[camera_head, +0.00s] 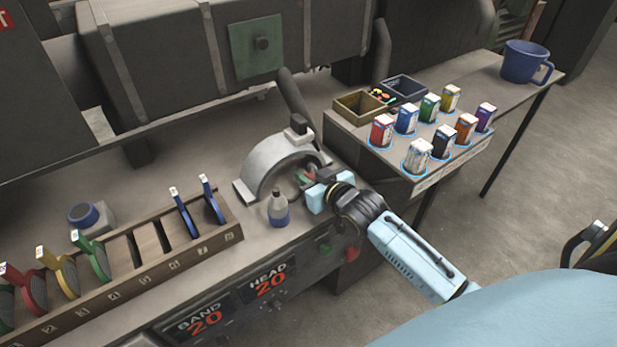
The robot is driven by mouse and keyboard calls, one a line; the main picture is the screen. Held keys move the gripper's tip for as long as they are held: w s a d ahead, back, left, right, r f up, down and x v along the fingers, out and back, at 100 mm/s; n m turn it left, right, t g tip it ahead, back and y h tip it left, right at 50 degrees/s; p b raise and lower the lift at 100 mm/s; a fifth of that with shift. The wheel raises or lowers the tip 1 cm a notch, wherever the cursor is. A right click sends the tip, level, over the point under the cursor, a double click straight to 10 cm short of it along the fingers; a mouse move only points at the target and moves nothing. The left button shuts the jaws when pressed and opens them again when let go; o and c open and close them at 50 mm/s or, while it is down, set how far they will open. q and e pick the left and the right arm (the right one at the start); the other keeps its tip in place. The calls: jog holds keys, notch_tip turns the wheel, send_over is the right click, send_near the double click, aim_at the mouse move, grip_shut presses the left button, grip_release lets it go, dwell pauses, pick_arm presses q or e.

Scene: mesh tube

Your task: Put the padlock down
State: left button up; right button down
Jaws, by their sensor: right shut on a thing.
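My right gripper (319,186) reaches in from the lower right, low over the bench at the front right of the grey arched machine part. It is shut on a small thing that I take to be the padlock. Fingers and wrist hide most of it; only small dark and reddish bits (308,177) show at the fingertips. I cannot tell whether it touches the bench (215,185) or the arched part (272,160). My left gripper is not in view.
A small bottle (278,210) stands left of the gripper. A slotted wooden rack (215,238) holds coloured handled tools at the left. A red button (351,254) is on the bench front.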

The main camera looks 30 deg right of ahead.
jog(key=shift+r, duration=0.1)
jog(key=c, duration=1.3)
grip_release()
